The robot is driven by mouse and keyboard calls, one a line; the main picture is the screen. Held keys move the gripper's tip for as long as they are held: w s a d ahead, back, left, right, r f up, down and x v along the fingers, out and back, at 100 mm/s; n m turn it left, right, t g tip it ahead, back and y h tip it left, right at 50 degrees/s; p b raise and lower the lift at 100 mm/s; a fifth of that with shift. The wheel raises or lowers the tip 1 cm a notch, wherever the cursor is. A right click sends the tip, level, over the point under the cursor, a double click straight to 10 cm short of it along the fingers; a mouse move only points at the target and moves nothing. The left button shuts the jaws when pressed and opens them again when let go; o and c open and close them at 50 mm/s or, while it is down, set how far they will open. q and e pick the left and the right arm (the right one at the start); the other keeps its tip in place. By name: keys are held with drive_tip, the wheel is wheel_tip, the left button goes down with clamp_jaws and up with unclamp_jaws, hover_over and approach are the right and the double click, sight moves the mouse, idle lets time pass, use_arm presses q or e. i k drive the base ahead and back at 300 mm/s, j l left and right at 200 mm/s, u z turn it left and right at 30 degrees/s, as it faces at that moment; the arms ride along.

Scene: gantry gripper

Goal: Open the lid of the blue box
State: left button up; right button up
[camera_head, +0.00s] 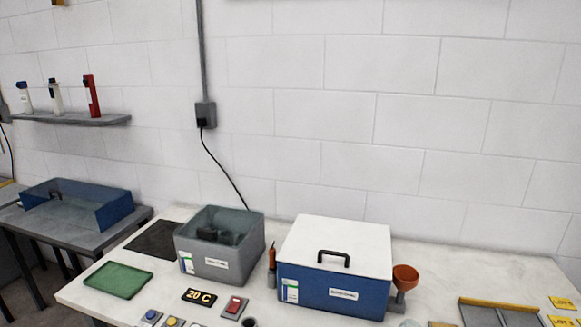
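The blue box (330,292) stands on the white table, right of the middle of the head view. Its white lid (340,237) lies flat on top and is closed. A black handle (333,258) sits on the lid near its front edge. The box front has a white label and a small green and white sticker. Neither of my grippers shows in the head view.
A grey open box (208,263) stands left of the blue box. An orange funnel (405,276) is close at its right, an orange-handled tool (272,258) at its left. A green tray (118,280) and switches lie on the white table (440,262). A wall stands behind.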

sight(343, 246)
drive_tip(key=i+j, duration=0.35)
drive_tip(key=i+j+z, duration=0.1)
drive_tip(key=i+j, duration=0.2)
drive_tip(key=j, duration=0.3)
